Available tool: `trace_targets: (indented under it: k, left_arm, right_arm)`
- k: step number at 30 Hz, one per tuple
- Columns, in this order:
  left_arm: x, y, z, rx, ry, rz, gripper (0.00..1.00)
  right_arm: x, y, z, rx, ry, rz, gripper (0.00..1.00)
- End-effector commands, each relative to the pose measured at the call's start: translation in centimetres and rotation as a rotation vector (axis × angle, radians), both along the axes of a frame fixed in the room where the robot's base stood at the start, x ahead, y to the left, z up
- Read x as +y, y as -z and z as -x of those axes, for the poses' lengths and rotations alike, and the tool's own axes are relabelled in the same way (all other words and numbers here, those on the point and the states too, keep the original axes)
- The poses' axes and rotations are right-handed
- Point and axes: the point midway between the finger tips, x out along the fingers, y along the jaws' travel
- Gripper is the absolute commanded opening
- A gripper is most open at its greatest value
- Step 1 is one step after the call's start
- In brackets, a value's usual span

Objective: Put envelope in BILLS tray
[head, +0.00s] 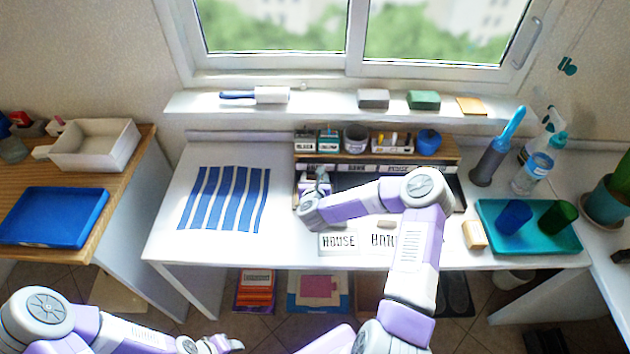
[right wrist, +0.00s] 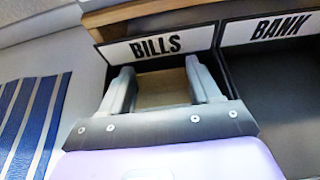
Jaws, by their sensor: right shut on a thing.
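The shelf unit (head: 450,158) stands at the back of the white table. Its BILLS label (right wrist: 157,45) is at the left end, with the BANK label (right wrist: 279,27) to its right. My right gripper (head: 320,177) is at the BILLS compartment, and its fingers (right wrist: 165,88) reach in below the label. A tan flat piece, seemingly the envelope (right wrist: 163,90), shows between the fingers; the gripper is shut on it. Most of it is hidden by the gripper. My left gripper (head: 225,344) is low at the bottom edge, away from the table; its fingers are unclear.
A blue striped mat (head: 225,198) lies left of the shelf. A teal tray (head: 540,235) with cups and a wooden block (head: 474,235) is at right. Jars and a blue pot (head: 428,142) stand on the shelf top.

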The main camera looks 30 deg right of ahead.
Motion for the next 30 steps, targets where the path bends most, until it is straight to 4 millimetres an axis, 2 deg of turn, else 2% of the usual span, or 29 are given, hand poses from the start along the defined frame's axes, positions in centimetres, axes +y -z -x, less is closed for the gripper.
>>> trace_targets:
  k: [10,11,15,16,27,30]
  left_arm:
    - [0.0,0.4,0.0,0.000,0.000,0.000,0.43]
    - [0.0,0.4,0.0,0.000,0.000,0.000,0.43]
    - [0.0,0.3,0.0,0.000,0.000,0.000,0.43]
    - [0.0,0.3,0.0,0.000,0.000,0.000,0.43]
    - [0.0,-0.2,0.0,0.000,0.000,0.000,0.43]
    - [0.0,-0.5,0.0,0.000,0.000,0.000,0.43]
  right_arm:
    - [0.0,0.4,0.0,-0.002,0.000,0.001,0.34]
    - [0.0,0.4,0.0,-0.002,0.000,0.001,0.64]
    - [0.0,0.3,0.0,-0.002,0.000,0.001,0.85]
    - [0.0,0.3,0.0,-0.002,0.000,0.001,0.88]
    - [0.0,-0.3,0.0,-0.002,0.000,0.001,0.88]
    - [0.7,-0.7,1.0,-0.001,-0.002,0.001,0.88]
